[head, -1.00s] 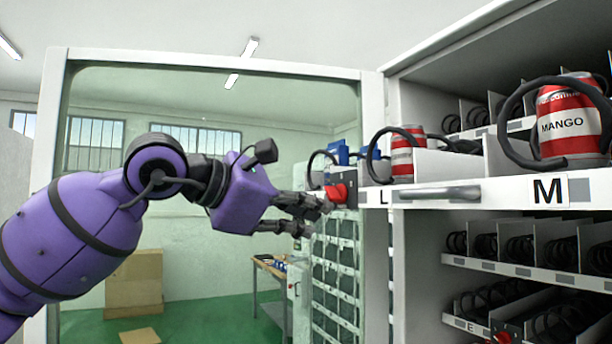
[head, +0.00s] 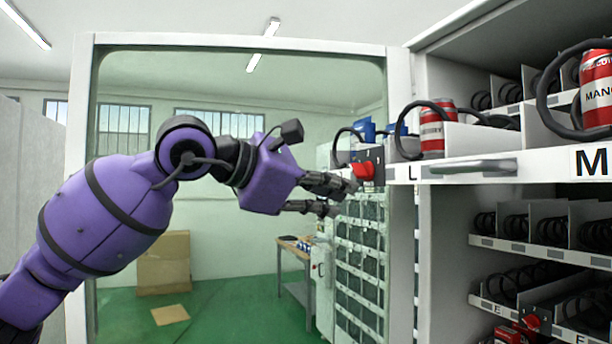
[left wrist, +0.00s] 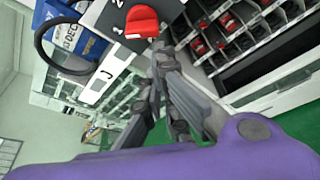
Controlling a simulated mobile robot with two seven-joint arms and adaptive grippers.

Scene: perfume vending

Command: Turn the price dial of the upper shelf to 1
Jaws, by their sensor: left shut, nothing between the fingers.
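The upper shelf's price dial is a red knob (head: 364,171) on a dark plate at the shelf's left end. It also shows at the top of the left wrist view (left wrist: 142,22), with white marks on the plate beside it; its setting is not clear. My left gripper (head: 340,195) is shut and empty, with its fingertips just below and left of the knob in the head view. In the left wrist view the fingertips (left wrist: 163,52) lie close to the knob's lower edge; I cannot tell whether they touch. My right gripper is not in view.
The upper shelf (head: 540,168) holds red cans, black coils and a protruding handle (head: 460,168). Blue packages (head: 366,133) stand behind the dial. Another red dial (head: 532,322) sits on a lower shelf. A glass panel with a white frame (head: 240,40) stands behind my arm.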

